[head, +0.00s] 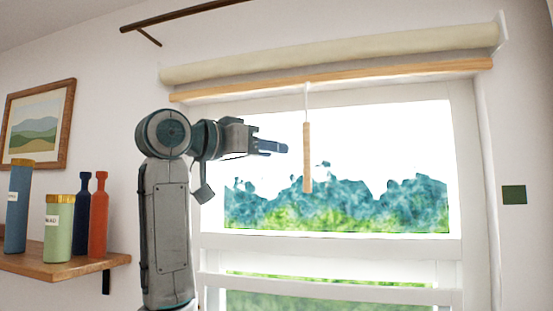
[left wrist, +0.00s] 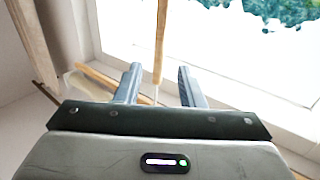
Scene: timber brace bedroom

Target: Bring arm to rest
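My left gripper (head: 283,148) is raised in front of the window, its fingers pointing right in the head view. In the left wrist view its two fingers (left wrist: 158,76) stand apart with nothing clasped between them. A wooden blind pull (head: 307,157) hangs upright on a cord just right of the fingertips, with a small gap showing in the head view. In the left wrist view the pull (left wrist: 161,42) appears beyond and between the fingertips. The cord leads up to the rolled cream blind (head: 330,55) with its wooden bottom bar (head: 340,79). My right gripper is not in view.
A wall shelf (head: 70,266) at the lower left carries a blue cylinder (head: 18,207), a green jar (head: 59,228) and blue and red bottles. A framed picture (head: 38,122) hangs above. A curtain rod (head: 180,14) is overhead. The window frame (head: 462,150) stands behind the pull.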

